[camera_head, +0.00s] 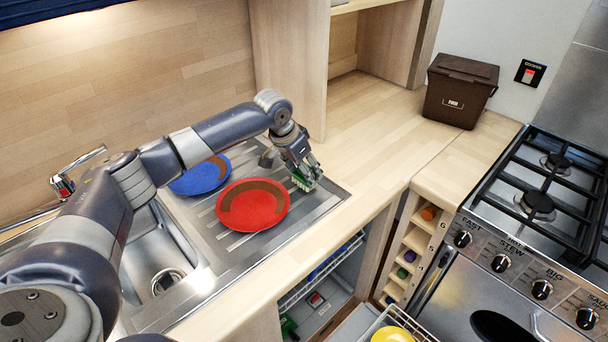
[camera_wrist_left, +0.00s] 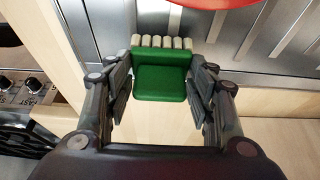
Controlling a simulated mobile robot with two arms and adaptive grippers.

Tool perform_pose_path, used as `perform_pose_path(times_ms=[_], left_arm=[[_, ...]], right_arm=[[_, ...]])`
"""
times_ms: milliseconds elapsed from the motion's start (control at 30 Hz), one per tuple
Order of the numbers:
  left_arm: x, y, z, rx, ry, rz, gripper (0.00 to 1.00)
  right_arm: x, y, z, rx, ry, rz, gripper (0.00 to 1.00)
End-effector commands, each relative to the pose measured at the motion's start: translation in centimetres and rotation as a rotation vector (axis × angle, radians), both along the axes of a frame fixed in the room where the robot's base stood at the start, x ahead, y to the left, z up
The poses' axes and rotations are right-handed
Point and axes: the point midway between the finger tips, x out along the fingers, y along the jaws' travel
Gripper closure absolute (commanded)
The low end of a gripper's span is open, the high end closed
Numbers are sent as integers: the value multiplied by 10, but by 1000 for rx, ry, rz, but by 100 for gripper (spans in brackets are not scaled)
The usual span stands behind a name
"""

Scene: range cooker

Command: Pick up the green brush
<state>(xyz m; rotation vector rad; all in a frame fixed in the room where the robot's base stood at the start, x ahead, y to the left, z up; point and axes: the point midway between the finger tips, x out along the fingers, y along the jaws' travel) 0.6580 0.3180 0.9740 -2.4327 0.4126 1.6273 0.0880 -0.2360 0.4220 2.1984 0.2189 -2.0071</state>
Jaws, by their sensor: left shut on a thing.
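The green brush (camera_wrist_left: 160,82) has a green body and a row of pale bristles. It sits between the two fingers of my left gripper (camera_wrist_left: 160,88) in the left wrist view, and the gripper is shut on it. In the head view, the left gripper (camera_head: 306,178) is at the right end of the metal drainer, with a bit of the green brush (camera_head: 299,181) showing between its fingers. I cannot tell whether the brush still touches the drainer. My right gripper is not in view.
A red plate (camera_head: 253,222) and a blue plate (camera_head: 202,181) lie on the drainer (camera_head: 325,199) left of the gripper. A tap (camera_head: 62,187) stands by the sink. A brown bin (camera_head: 460,91) and a gas hob (camera_head: 545,190) are to the right. The worktop behind the gripper is clear.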

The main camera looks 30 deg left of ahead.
Motion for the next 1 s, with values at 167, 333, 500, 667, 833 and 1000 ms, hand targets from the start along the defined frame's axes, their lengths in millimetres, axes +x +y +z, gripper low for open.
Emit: perform_pose_path(times_ms=[167,333,500,667,833,1000], left_arm=[[-2,-6,21,-2,-1,-5,73],[-19,-41,23,-2,-2,-8,73],[-38,-79,28,-1,-3,-6,73],[-52,-109,32,-1,-3,-4,73],[-63,-130,35,-2,-2,-3,73],[-68,-141,37,-1,-2,0,73]], right_arm=[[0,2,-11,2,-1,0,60],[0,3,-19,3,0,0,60],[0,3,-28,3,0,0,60],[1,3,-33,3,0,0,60],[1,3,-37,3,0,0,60],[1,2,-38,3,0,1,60]])
